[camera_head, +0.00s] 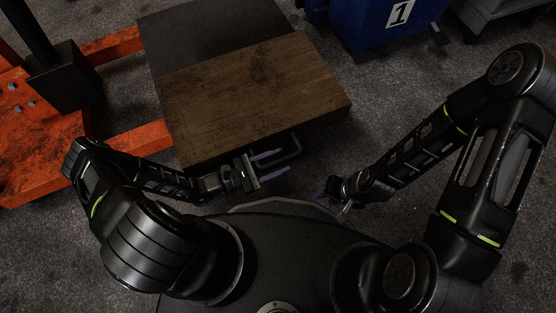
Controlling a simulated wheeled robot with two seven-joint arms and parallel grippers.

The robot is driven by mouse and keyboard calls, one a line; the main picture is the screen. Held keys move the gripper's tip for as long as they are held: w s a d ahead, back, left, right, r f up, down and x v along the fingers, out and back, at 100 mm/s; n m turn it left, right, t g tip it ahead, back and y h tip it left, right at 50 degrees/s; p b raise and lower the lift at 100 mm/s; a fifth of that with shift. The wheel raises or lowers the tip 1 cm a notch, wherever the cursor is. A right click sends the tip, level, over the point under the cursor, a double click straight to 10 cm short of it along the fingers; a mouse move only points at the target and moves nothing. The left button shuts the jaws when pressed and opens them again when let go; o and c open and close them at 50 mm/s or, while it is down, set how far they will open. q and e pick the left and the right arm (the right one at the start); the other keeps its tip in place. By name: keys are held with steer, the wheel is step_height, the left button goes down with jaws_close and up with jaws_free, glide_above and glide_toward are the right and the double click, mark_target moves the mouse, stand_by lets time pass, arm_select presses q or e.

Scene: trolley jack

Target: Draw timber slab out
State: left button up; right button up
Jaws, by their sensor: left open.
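The timber slab (250,95) is a thick brown wooden block with dark stains. It lies on the near part of a dark grey flat surface (205,35). A black bar handle (296,149) stands out from the slab's near side. My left gripper (283,162) is open, its two purple fingers pointing right close by the handle. I cannot tell whether the fingers lie around the bar or only beside it. My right gripper (322,192) is right of and nearer than the handle, apart from the slab. Its fingers are small and dark here, so their opening is unclear.
A blue bin (365,25) marked "1" stands at the top right. Speckled grey floor (400,90) is free right of the slab.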

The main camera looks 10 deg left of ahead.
arm_select(q)
steer(key=p+v, duration=0.1)
steer(key=v, duration=0.6)
steer(key=shift+s+a, duration=0.25)
steer(key=shift+a, duration=0.1)
